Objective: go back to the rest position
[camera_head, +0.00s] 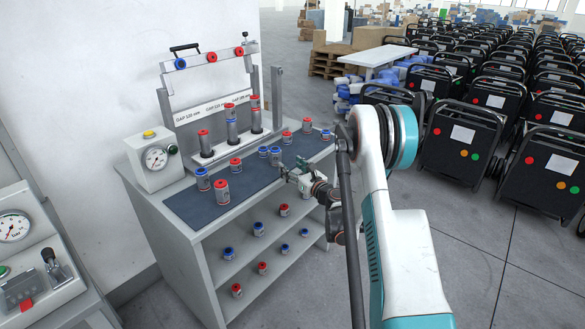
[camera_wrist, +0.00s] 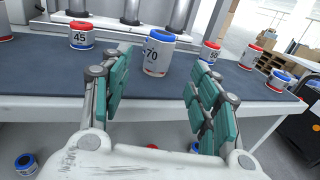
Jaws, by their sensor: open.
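My gripper (camera_head: 298,172) is at the front edge of the workbench, low over the mat's right half. In the wrist view my gripper (camera_wrist: 160,68) is open, with its green-padded fingers spread and nothing held between them. A white washer cylinder with blue ends, marked 70 (camera_wrist: 157,54), stands upright on the mat just beyond the fingertips. A red-capped cylinder marked 45 (camera_wrist: 81,36) stands to its left. Red-capped and blue-capped cylinders stand to its right. My arm crosses the right half of the head view and hides part of the bench's right end.
The grey workbench (camera_head: 196,232) has a dark mat (camera_head: 245,201) and shelves with several cylinders below. A test press (camera_head: 215,100) and a gauge box (camera_head: 155,160) stand on it. Another gauge station (camera_head: 20,260) is at left. Black machines (camera_head: 460,140) fill the right; floor between is clear.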

